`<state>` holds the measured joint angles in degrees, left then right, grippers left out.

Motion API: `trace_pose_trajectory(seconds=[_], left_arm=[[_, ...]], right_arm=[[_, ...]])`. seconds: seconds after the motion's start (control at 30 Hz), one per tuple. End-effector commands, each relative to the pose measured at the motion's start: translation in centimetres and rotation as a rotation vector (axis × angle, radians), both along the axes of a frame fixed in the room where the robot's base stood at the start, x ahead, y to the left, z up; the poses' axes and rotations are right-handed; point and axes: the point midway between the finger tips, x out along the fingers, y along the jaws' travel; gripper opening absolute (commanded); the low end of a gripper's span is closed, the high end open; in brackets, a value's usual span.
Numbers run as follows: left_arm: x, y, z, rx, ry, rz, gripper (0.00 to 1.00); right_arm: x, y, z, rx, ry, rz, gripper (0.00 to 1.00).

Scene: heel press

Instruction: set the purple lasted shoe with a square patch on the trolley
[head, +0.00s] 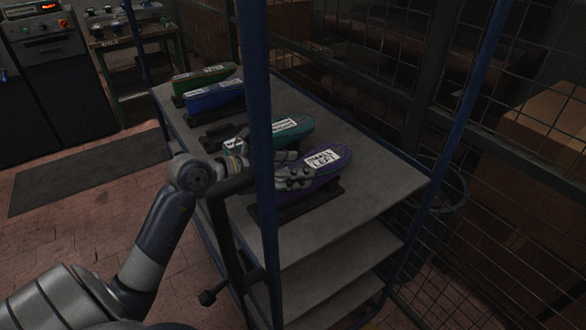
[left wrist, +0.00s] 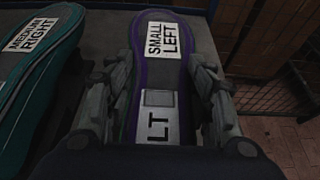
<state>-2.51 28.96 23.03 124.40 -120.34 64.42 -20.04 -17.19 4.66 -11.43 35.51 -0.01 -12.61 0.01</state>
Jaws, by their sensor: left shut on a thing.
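The purple shoe (head: 334,158) lies sole up at the near end of the trolley (head: 383,190), over a black holder (head: 300,204) on the top shelf. In the left wrist view the purple shoe (left wrist: 178,70) carries a "SMALL LEFT" label, a grey square patch (left wrist: 158,98) and the letters "LT". My left gripper (head: 294,176) is shut on it, one finger along each side. Whether the shoe rests fully on the holder cannot be told. My right gripper is not in view.
A teal shoe (head: 292,131), marked "MEDIUM RIGHT" in the left wrist view, lies just beyond. Blue (head: 215,97) and green (head: 205,75) shoes stand farther back. Blue trolley posts (head: 258,110) rise close to my arm. A mesh fence (head: 470,150) runs along the right.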

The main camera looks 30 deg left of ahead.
Motion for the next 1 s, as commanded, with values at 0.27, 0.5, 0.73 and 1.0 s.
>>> trace_pose_trajectory(seconds=[0.27, 0.5, 0.73, 1.0], left_arm=[[0.0, 0.0, -0.2, 0.000, -0.003, 0.000, 0.61], [0.0, 0.0, -0.3, 0.000, -0.001, 0.000, 0.73], [-0.3, 0.1, -0.4, 0.001, 0.004, 0.000, 0.73], [-3.6, 1.5, 1.1, 0.003, 0.004, 0.002, 0.73]], right_arm=[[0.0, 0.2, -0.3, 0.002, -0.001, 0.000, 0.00], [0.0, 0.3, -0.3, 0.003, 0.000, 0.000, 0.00], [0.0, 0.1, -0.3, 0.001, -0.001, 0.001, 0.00], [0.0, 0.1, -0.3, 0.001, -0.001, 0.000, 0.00]])
